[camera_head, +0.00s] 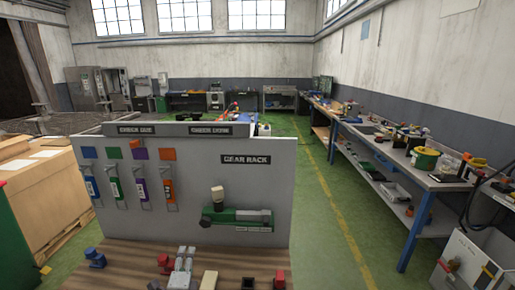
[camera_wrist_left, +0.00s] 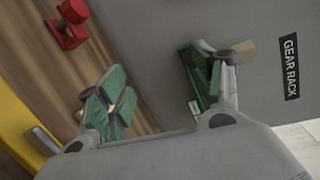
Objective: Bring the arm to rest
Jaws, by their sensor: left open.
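My left gripper (camera_head: 185,256) shows small and grey at the bottom of the head view, in front of the upright grey panel, above the wooden worktop. In the left wrist view its two fingers (camera_wrist_left: 160,90) stand wide apart, with green showing on them, and nothing is seen between them. Beyond the right finger is a beige peg (camera_wrist_left: 243,52). The peg (camera_head: 217,195) also shows in the head view, above a green and black tool (camera_head: 240,217) on the panel. I cannot tell how far the finger is from it. My right gripper is not in view.
Red (camera_head: 163,261) and blue (camera_head: 95,258) pieces stand on the wooden worktop (camera_head: 135,265). A cluttered blue-legged bench (camera_head: 440,182) is at the right. Green floor lies open between.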

